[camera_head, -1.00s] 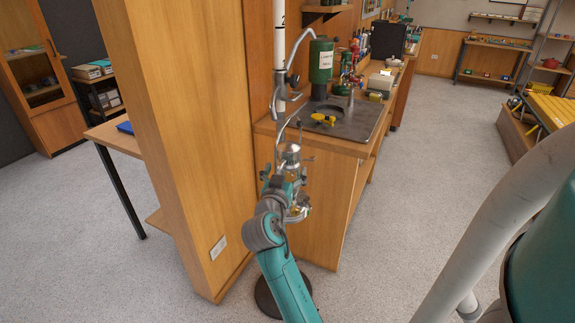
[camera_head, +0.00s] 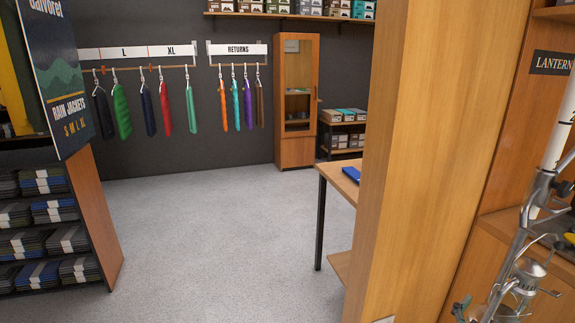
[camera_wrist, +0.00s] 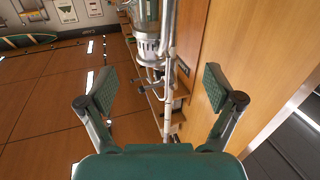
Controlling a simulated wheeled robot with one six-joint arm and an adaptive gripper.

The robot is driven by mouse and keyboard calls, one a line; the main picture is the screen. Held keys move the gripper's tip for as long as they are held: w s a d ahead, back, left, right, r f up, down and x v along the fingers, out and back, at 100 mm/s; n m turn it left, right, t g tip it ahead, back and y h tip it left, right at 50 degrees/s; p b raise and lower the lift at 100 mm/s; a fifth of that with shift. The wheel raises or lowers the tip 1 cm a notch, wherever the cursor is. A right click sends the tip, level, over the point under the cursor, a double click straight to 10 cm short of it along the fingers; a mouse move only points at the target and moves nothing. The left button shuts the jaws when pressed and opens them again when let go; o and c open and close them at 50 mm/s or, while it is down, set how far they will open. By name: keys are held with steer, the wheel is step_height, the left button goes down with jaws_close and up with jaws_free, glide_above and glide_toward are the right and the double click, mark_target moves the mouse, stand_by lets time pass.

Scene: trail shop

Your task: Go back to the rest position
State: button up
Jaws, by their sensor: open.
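My gripper (camera_wrist: 157,90) shows in the wrist view. Its two padded fingers stand wide apart, and I see nothing held between them. A metal pipe fixture (camera_wrist: 147,45) with a cylinder shows beyond the fingers, near the wooden panel; its distance from the gripper is unclear. In the head view, a metal pipe stand (camera_head: 522,245) is at the lower right. A small green part beside it may be my gripper, but most of my arm is out of that view.
A tall wooden panel (camera_head: 405,150) stands right of centre. A table (camera_head: 341,181) with a blue item is behind it. A shelf (camera_head: 92,212) of folded clothes stands at left. Hanging jackets and a wooden cabinet (camera_head: 296,151) line the back. The grey floor (camera_head: 210,220) between is clear.

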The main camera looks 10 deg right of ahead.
steer(key=s+a+f+n+t+y, duration=0.4)
steer(key=s+a+f+n+y, duration=0.15)
steer(key=a+f, duration=0.4)
steer(key=s+a+f+n+t+y, duration=0.35)
steer(key=a+f+n+y, duration=0.2)
steer(key=a+f, duration=0.4)
steer(key=s+a+r+y, duration=0.1)
steer(key=s+a, duration=0.2)
steer(key=s, duration=0.3)
steer(key=s+a+r+n+y, duration=0.1)
steer(key=s+a+r+y, duration=0.1)
steer(key=s+a, duration=0.2)
steer(key=s+a+r+n+y, duration=0.1)
steer(key=s+a, duration=0.3)
steer(key=s, duration=0.6)
steer(key=shift+s+a+r+y, duration=0.15)
steer(key=shift+r+y, duration=0.1)
steer(key=shift+y, duration=0.45)
